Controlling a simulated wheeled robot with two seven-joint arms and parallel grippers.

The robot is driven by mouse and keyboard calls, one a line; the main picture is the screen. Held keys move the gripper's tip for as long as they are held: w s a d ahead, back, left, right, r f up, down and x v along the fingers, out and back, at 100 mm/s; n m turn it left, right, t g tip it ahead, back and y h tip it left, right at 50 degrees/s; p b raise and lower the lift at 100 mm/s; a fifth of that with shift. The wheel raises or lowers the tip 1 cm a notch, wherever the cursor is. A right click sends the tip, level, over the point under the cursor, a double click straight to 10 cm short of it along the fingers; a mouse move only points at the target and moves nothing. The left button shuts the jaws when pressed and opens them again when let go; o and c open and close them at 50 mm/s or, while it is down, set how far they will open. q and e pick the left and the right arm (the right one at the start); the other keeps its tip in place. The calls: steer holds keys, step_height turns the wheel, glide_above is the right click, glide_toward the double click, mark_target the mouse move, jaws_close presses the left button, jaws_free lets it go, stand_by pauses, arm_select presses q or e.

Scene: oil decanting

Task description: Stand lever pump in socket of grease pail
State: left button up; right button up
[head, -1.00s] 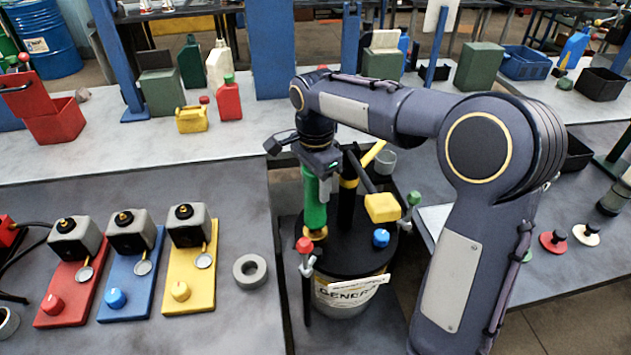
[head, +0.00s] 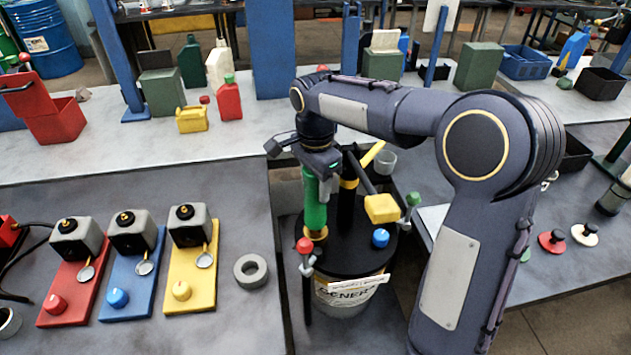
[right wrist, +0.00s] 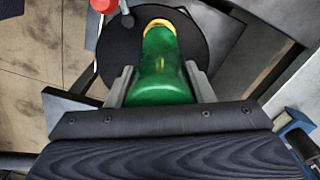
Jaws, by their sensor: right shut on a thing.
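My right gripper (head: 322,168) is shut on the green barrel of a pump, which I take to be the lever pump (head: 315,205). The pump stands about upright over the left part of the black lid of the grease pail (head: 345,300). Its brass lower end is at lid level; I cannot tell whether it is seated in a socket. The right wrist view shows the green barrel (right wrist: 163,70) between the fingers, with its brass end over the black lid (right wrist: 205,45). The gripper hides the pump's top. My left gripper is not in view.
A black post with a yellow band (head: 348,190) and a yellow block (head: 382,208) rise close right of the barrel. Clamps with red (head: 304,245) and green knobs (head: 413,198) flank the lid. A grey ring (head: 250,270) and coloured pump plates (head: 190,280) lie left.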

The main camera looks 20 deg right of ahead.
steer(key=shift+f+b, duration=0.95)
steer(key=shift+f, duration=0.55)
steer(key=o, duration=1.4)
